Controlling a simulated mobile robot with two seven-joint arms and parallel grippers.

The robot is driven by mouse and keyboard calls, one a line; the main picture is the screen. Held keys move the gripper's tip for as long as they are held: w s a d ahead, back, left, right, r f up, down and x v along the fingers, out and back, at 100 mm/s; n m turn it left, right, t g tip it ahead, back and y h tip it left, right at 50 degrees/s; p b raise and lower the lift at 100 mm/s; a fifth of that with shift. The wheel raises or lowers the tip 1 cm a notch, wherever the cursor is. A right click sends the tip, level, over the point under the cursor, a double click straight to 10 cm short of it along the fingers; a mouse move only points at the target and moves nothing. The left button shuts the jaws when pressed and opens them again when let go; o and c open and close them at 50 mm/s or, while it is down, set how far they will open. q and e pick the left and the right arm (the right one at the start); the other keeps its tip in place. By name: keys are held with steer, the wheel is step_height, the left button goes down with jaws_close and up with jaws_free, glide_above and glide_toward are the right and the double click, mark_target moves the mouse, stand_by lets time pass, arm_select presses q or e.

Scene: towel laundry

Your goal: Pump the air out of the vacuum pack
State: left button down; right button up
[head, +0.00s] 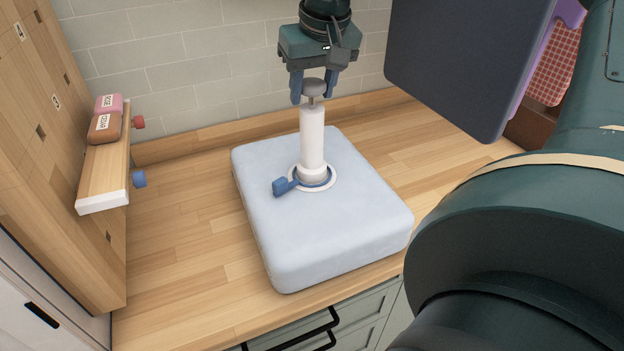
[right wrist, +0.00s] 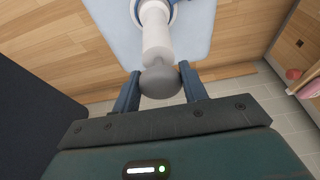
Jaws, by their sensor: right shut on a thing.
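The vacuum pack (head: 300,235) is a pale blue, puffed square block lying on the wooden counter; part of it shows in the right wrist view (right wrist: 199,30). A white hand pump (head: 312,140) stands upright on the round white valve ring on its top. A blue lever (head: 283,186) sticks out to the left at the valve. My right gripper (head: 313,93) points down from above and is shut on the grey pump knob (head: 314,87), which also shows between the fingers in the right wrist view (right wrist: 160,80). A short stretch of rod shows under the knob. My left gripper is not in view.
A small wall shelf (head: 108,170) at the left holds a pink and a brown block, with red and blue knobs beside it. A dark panel (head: 470,60) hangs at the upper right. The counter (head: 190,240) is clear around the pack. Drawers with black handles lie below.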

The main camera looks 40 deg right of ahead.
steer(key=shift+r+p, duration=1.1)
steer(key=shift+r, duration=1.3)
steer(key=shift+f+b, duration=1.2)
steer(key=shift+f, duration=1.75)
steer(key=shift+r+p, duration=1.35)
steer(key=shift+r, duration=1.2)
